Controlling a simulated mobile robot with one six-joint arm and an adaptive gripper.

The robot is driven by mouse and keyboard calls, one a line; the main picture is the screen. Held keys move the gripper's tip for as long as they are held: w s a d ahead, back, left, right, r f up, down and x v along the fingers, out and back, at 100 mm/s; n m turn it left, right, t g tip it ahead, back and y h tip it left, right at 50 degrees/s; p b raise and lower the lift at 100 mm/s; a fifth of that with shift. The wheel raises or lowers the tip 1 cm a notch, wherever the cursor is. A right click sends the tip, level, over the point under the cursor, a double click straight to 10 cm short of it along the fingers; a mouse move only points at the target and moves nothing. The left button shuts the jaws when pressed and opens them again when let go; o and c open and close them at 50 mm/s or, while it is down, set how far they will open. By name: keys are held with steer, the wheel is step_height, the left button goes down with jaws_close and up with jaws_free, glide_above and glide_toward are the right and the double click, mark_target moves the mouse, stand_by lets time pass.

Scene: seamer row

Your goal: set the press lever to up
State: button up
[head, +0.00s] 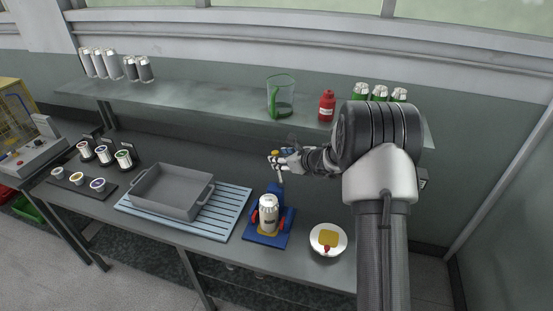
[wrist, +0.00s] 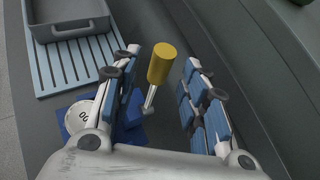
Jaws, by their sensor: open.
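The press (head: 270,238) has a blue base and stands on the counter with a white can (head: 268,212) on it. Its lever has a yellow knob (wrist: 162,64) on a thin metal rod (wrist: 150,98). In the wrist view the knob points up and leans slightly right. My gripper (wrist: 161,57) is open, with one blue-padded finger on each side of the knob and visible gaps to both. In the head view my gripper (head: 279,164) is above and behind the can, and the yellow knob (head: 275,153) shows at its fingertips. The lever's pivot is hidden.
A grey tray (head: 172,204) sits on a light-blue slatted mat (head: 222,218) left of the press. A white bowl (head: 318,241) stands to the right.

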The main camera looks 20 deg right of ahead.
steer(key=v, duration=0.7)
steer(key=shift+s, duration=0.2)
steer(key=shift+r, duration=0.1)
steer(key=s+a+r+n+g+y+b, duration=0.1)
steer(key=s+a+r+n+g, duration=0.1)
steer(key=s+a+r+n, duration=0.55)
steer(key=s+a+r+n+g+y+b, duration=0.1)
steer(key=s+a+r+n+g+y, duration=0.2)
steer(key=s+a+n, duration=0.6)
steer(key=s+a+n+g+h+b, duration=0.1)
steer(key=s+a+n+g+h, duration=0.15)
steer(key=s+n, duration=0.8)
steer(key=s+d+f+n+h+b, duration=0.1)
steer(key=s+d+n+h, duration=0.2)
steer(key=s, duration=1.1)
steer(key=d+t+h, duration=0.1)
steer(key=d+h, duration=0.1)
steer(key=d, duration=0.1)
steer(key=shift+f+n, duration=0.2)
steer(key=shift+n, duration=0.2)
